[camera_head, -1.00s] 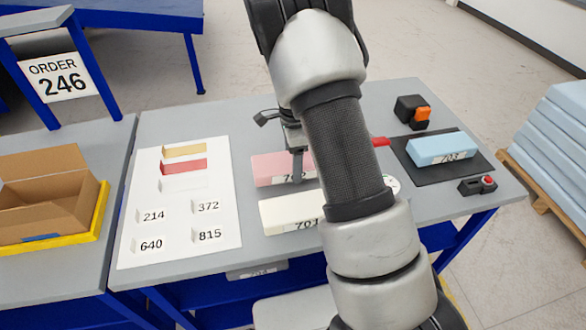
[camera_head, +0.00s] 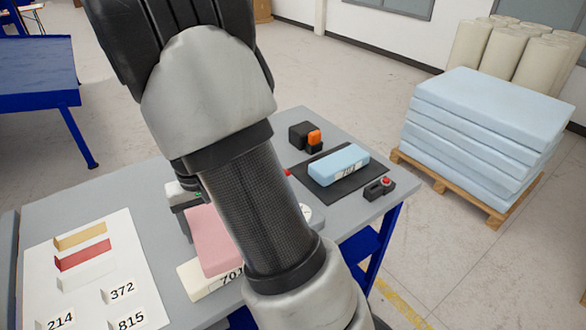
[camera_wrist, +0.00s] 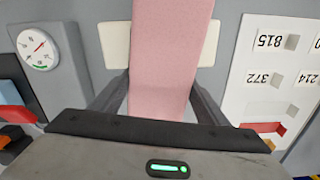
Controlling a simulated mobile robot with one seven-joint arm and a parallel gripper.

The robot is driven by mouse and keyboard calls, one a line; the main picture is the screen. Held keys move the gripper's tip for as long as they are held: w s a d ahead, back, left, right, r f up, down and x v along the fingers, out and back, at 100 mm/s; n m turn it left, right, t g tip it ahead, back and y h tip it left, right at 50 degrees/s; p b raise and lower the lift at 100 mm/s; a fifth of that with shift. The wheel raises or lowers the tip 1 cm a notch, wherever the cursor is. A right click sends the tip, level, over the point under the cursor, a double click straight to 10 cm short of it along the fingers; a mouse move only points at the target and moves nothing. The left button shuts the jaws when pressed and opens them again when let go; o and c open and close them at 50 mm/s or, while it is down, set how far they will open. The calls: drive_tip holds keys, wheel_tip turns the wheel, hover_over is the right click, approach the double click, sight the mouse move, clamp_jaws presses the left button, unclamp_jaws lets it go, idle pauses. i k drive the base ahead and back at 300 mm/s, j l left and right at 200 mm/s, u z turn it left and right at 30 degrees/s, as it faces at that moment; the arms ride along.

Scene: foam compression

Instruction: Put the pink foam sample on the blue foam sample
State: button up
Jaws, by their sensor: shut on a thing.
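The pink foam sample (camera_head: 211,241) shows in the head view left of my arm, partly hidden by it. In the wrist view the pink sample (camera_wrist: 168,60) lies between the two fingers of my gripper (camera_wrist: 162,92), which is shut on it. It appears raised above the white sample. The blue foam sample (camera_head: 338,164), with a number label on its front, lies on a black mat (camera_head: 352,188) at the table's right end, apart from my gripper.
A dial gauge (camera_wrist: 38,47) sits nearby. A black-and-orange device (camera_head: 304,137) and a red-button box (camera_head: 379,188) flank the mat. A white sheet (camera_head: 95,285) holds colour and number cards.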

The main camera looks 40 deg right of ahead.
sight(341, 159)
drive_tip(key=k+l, duration=0.5)
drive_tip(key=l, duration=0.2)
drive_tip(key=k+l, duration=0.1)
drive_tip(key=l, duration=0.2)
drive_tip(key=k+l, duration=0.1)
drive_tip(key=l, duration=0.2)
drive_tip(key=i+l, duration=0.25)
drive_tip(key=l, duration=0.15)
drive_tip(key=i+l, duration=0.2)
drive_tip(key=l, duration=0.25)
drive_tip(key=i+l, duration=0.25)
drive_tip(key=l, duration=0.15)
